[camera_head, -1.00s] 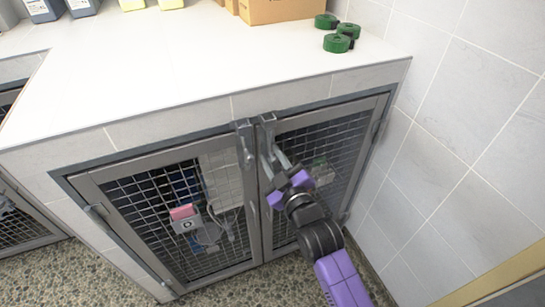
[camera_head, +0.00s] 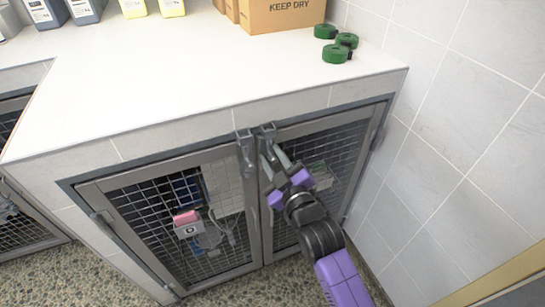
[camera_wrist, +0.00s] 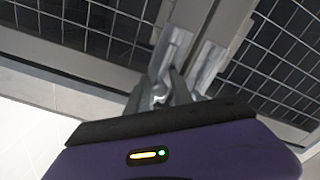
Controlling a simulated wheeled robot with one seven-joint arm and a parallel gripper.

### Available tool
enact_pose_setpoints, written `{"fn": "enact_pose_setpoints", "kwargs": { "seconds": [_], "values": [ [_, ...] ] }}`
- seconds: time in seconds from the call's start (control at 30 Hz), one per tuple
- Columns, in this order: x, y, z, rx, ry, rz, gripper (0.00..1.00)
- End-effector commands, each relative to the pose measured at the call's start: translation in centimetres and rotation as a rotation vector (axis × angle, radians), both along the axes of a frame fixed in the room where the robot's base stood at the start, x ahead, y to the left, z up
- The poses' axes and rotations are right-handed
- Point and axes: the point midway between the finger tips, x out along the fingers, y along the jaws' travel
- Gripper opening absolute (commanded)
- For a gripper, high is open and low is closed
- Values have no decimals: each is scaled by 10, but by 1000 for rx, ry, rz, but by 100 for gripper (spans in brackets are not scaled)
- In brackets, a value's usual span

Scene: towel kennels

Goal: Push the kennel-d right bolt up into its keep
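The double-door kennel (camera_head: 263,225) under the counter carries a small card marked with a letter, seemingly D (camera_head: 188,230). Two grey bolts sit side by side at the top where the doors meet: the left bolt (camera_head: 246,147) and the right bolt (camera_head: 266,132). My gripper (camera_head: 274,152) is at the right bolt, its grey fingers reaching up beside it and partly hiding it. In the wrist view, the fingers (camera_wrist: 163,92) are close around a small grey metal part of a bolt. Whether they clamp it or only straddle it is unclear.
The white counter (camera_head: 190,80) overhangs just above the bolts. Green rolls (camera_head: 335,53), a cardboard box (camera_head: 283,12) and bottles (camera_head: 82,10) stand on it. A tiled wall (camera_head: 450,130) is close on the right. Wire mesh (camera_head: 140,215) fills the doors.

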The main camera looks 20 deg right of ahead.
Motion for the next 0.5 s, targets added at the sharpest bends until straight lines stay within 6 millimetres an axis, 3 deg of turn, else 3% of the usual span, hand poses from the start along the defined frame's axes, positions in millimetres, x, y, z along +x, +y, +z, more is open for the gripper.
{"fn": "enact_pose_setpoints", "kwargs": {
  "seconds": [0.03, 0.37, 0.5],
  "values": [
    [1, -1, 7, -3, -14, -3, 36],
    [0, 0, 3, 1, -6, -1, 40],
    [-10, 0, 2, 1, -5, 0, 40]
  ]
}}
